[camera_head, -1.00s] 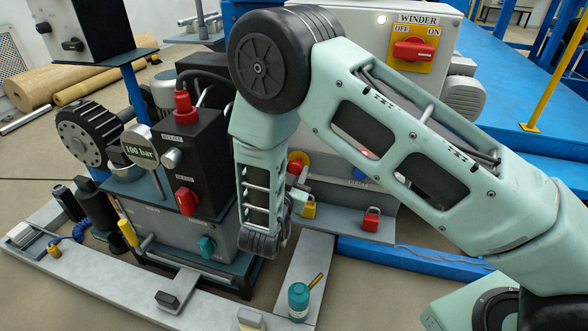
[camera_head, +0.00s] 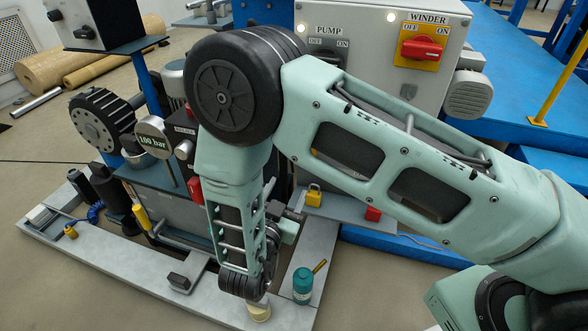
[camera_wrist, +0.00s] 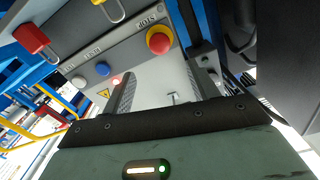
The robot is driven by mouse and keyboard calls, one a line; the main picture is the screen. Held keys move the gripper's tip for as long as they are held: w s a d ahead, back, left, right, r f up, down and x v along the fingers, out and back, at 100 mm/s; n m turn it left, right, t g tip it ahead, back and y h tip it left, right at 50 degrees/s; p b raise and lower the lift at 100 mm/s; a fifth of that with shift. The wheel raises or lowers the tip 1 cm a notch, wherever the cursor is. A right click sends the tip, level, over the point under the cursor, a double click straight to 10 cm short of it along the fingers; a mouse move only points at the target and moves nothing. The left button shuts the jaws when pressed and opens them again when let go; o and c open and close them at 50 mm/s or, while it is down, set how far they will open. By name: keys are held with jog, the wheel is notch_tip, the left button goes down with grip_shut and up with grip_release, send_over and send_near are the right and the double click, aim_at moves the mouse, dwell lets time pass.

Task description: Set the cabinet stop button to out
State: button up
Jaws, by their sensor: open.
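The stop button (camera_wrist: 159,40) is a red mushroom head on a yellow ring, set in the grey cabinet panel under a STOP label in the wrist view. My gripper (camera_wrist: 162,72) has its two fingers apart and empty, pointing toward the cabinet face. The button shows just beyond the fingertips, nearer the right finger; I see no contact. Whether the button is in or out cannot be told. In the head view my arm hides the button, and the grey cabinet (camera_head: 372,25) stands behind the arm.
A blue button (camera_wrist: 103,68) and a white button (camera_wrist: 79,82) sit left of the stop button. A red padlock (camera_wrist: 31,38) is at the left. The winder switch (camera_head: 422,48) is high on the cabinet.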

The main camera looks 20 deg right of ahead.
jog(key=p+v, duration=0.1)
jog(key=v, duration=0.5)
jog(key=shift+s, duration=0.15)
jog(key=shift+a, duration=0.15)
jog(key=w+a+r+n+g+y, duration=0.25)
jog(key=w+a+r+y, duration=0.2)
jog(key=a+y, duration=0.35)
jog(key=s+a+r+n+g+y+p, duration=0.1)
jog(key=s+a+r+n+g+y, duration=0.25)
jog(key=r+n+y, duration=0.2)
jog(key=s+d+r+n+g+y, duration=0.25)
jog(key=s+r+n+g, duration=0.3)
jog(key=s, duration=0.35)
jog(key=s+d+r+n+g+h, duration=0.1)
jog(key=s+d+r+n+h, duration=0.1)
jog(key=s+d, duration=0.4)
jog(key=s+d+r+n+g+h, duration=0.2)
jog(key=s+d+h, duration=0.15)
jog(key=d, duration=0.45)
notch_tip(320, 180, up, 38)
jog(key=p, duration=3.8)
jog(key=shift+s+y+p, duration=0.25)
jog(key=shift+y+p, duration=0.1)
jog(key=shift+p, duration=0.05)
